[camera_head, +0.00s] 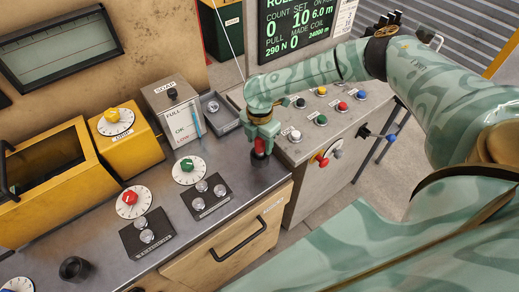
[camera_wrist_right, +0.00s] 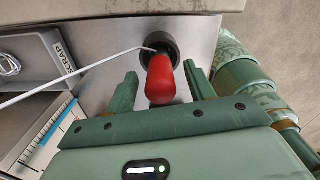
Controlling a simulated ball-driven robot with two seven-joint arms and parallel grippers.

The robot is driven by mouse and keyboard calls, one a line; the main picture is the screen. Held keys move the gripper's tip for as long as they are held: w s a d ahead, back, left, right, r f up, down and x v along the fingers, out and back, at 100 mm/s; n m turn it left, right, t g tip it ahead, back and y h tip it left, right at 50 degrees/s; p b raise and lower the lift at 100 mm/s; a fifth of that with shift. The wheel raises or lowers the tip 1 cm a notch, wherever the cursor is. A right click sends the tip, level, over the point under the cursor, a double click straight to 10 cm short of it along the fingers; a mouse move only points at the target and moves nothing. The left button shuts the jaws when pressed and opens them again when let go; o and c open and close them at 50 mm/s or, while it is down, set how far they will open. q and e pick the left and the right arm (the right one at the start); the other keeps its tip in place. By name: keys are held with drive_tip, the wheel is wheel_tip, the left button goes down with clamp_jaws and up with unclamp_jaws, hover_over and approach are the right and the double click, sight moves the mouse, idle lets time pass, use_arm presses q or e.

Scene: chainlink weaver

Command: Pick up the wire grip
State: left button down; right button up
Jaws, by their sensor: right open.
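The wire grip (camera_head: 260,147) has a red handle and stands in a dark round socket at the right end of the metal bench. In the right wrist view the red grip (camera_wrist_right: 161,82) lies between the fingers, with a pale wire running from its far end to the left. My right gripper (camera_head: 261,137) points down over the grip. In the wrist view the right gripper (camera_wrist_right: 160,75) is open, one finger on each side of the handle, with gaps visible on both sides. In the head view the gripper partly hides the grip. My left gripper is not in view.
A scrap tray (camera_wrist_right: 30,62) is left of the grip in the wrist view. A grey soap box (camera_head: 174,112) and yellow box (camera_head: 128,142) stand behind on the bench. Right of the grip, a panel with coloured buttons (camera_head: 321,119) and a red-knobbed wheel (camera_head: 325,155) is close.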

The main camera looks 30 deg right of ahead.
drive_tip(key=shift+f, duration=0.15)
drive_tip(key=shift+c, duration=0.3)
drive_tip(key=c, duration=1.1)
